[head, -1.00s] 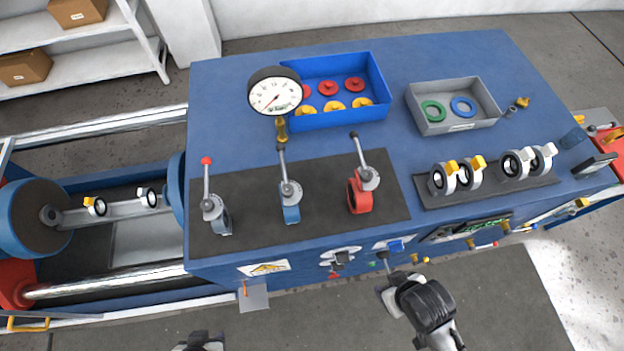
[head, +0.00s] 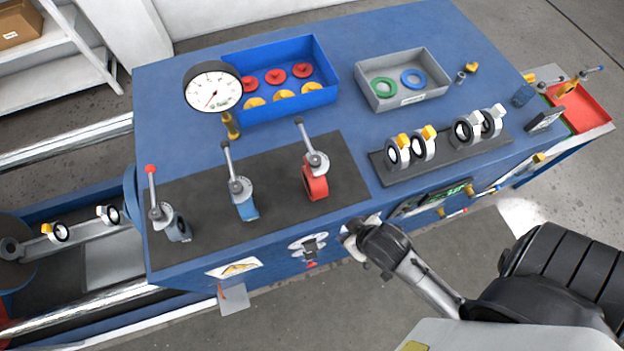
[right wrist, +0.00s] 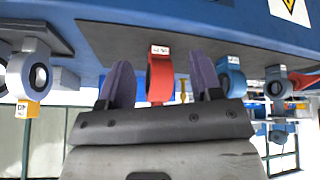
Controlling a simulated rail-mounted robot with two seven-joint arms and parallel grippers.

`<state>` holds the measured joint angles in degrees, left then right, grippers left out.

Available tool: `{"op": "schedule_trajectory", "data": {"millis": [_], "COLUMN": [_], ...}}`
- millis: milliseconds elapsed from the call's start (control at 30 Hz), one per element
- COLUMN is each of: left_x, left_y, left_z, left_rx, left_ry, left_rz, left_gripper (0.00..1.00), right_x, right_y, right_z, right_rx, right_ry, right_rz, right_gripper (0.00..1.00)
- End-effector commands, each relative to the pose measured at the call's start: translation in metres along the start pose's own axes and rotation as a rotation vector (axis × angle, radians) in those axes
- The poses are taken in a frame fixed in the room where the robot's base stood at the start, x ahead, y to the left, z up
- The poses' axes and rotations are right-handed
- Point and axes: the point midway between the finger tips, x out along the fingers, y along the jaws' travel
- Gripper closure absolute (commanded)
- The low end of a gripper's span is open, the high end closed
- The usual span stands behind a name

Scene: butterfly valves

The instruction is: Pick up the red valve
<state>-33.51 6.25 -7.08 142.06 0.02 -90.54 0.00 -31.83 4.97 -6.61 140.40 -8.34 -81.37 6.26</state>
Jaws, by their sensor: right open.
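The red valve (head: 316,187) stands upright on the black mat (head: 268,205) of the blue bench, its grey lever tilted up to the left. My right gripper (head: 352,238) is at the bench's front edge, in front of and below the red valve. In the right wrist view, which is upside down, the red valve (right wrist: 159,78) appears between the two open purple fingers (right wrist: 162,82). The gap looks empty, and the valve seems farther out than the fingertips. My left gripper is not in view.
A blue valve (head: 243,198) and a grey valve (head: 172,222) stand left of the red one, with upright levers. A rack (head: 440,165) of white-and-black valves is at right. A pressure gauge (head: 213,88), blue bin (head: 330,92) and grey tray (head: 403,101) stand behind.

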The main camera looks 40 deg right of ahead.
Motion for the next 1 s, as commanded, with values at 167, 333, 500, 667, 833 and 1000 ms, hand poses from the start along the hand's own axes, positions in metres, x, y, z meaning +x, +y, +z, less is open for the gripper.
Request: {"op": "schedule_trajectory", "data": {"millis": [167,333,500,667,833,1000], "left_x": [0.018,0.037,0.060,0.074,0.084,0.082], "left_y": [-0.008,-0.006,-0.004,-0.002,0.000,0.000], "left_z": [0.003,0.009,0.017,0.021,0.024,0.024], "left_rx": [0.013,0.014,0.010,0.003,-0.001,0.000], "left_ry": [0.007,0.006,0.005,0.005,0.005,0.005], "left_rz": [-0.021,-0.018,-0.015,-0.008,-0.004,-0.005], "left_gripper": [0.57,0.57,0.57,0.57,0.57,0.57], "right_x": [0.023,0.038,0.044,0.041,0.039,0.040], "right_y": [0.013,0.026,0.032,0.027,0.021,0.023], "right_z": [-0.025,-0.055,-0.090,-0.114,-0.128,-0.140], "right_rx": [0.108,0.206,0.263,0.256,0.271,0.300], "right_ry": [0.179,0.406,0.699,0.905,1.021,1.052], "right_rz": [0.113,0.220,0.300,0.314,0.306,0.301], "right_gripper": [0.41,0.41,0.41,0.41,0.41,0.41]}}
